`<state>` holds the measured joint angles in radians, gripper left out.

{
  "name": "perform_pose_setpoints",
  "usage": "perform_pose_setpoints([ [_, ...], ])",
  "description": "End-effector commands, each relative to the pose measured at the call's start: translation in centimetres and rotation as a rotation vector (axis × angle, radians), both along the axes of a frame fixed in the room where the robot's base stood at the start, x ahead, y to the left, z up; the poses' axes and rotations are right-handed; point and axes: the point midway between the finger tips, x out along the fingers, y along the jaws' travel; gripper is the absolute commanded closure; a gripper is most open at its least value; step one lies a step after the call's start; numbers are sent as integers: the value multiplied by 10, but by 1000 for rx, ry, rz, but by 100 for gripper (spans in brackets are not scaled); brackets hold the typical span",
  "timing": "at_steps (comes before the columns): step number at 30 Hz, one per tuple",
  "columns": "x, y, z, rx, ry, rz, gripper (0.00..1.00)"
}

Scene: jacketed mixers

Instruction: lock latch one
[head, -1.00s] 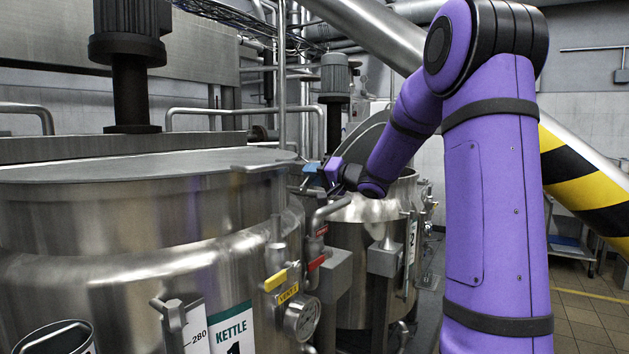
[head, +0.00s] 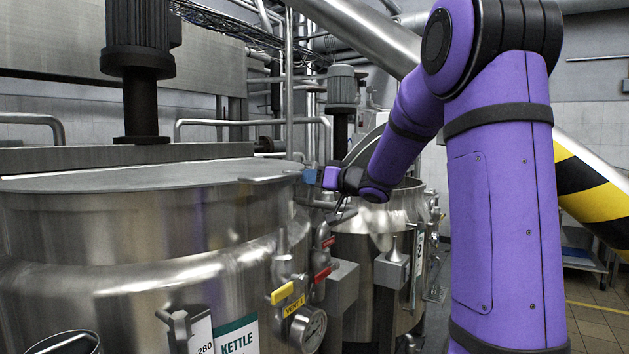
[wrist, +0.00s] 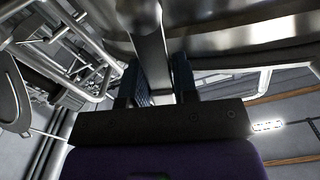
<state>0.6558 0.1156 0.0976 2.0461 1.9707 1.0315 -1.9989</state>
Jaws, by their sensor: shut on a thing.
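Kettle one (head: 140,235) is the large steel vessel at left, its flat lid (head: 130,176) lying closed on top. The bar runs up between the fingers toward the vessel's rim. Whether the latch is seated is hidden in the head view.
Red and yellow valve handles (head: 282,293), a gauge (head: 308,328) and a grey box (head: 341,283) sit below my gripper. Kettle two (head: 350,255) stands close behind, with its lid raised. A striped yellow-black pipe (head: 590,190) slants at right.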

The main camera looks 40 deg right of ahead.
Motion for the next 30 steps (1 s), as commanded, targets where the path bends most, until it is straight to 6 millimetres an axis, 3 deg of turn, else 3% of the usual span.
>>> perform_pose_setpoints([
  [15,0,2,-1,-18,-4,2,100],
  [16,0,2,-1,-17,-5,2,68],
  [18,0,2,-1,-17,-5,2,52],
  [30,-10,-2,0,-17,-6,-1,51],
])
